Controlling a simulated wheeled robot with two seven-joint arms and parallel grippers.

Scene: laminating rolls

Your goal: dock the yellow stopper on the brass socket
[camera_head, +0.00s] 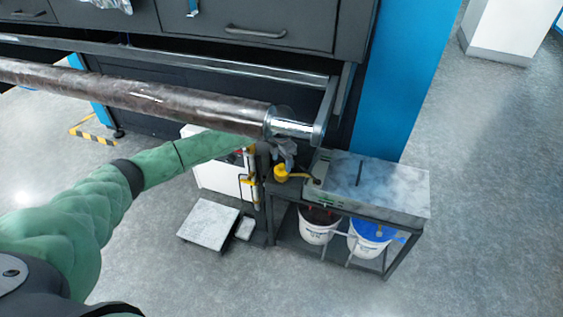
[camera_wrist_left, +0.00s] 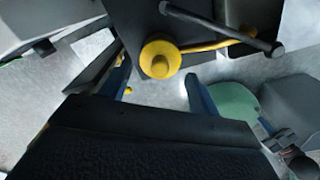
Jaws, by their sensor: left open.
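The yellow stopper (camera_head: 281,173) appears as a small round yellow piece at the left end of the grey cabinet top, just below the roll's end. My left gripper (camera_head: 284,157) is above it, partly lost against the dark frame. In the left wrist view the round yellow piece (camera_wrist_left: 160,58) lies ahead of and between the two blue fingers. My left gripper (camera_wrist_left: 158,82) is open there, with a visible gap and nothing clearly held. I cannot make out the brass socket with certainty. My right gripper is not in view.
A long brown roll (camera_head: 150,95) on a metal shaft crosses above my left arm. The grey bench cabinet (camera_head: 385,187) stands right of the gripper, with two white buckets below. A yellow pipe fitting (camera_head: 249,182) is on the left. Floor is open at right.

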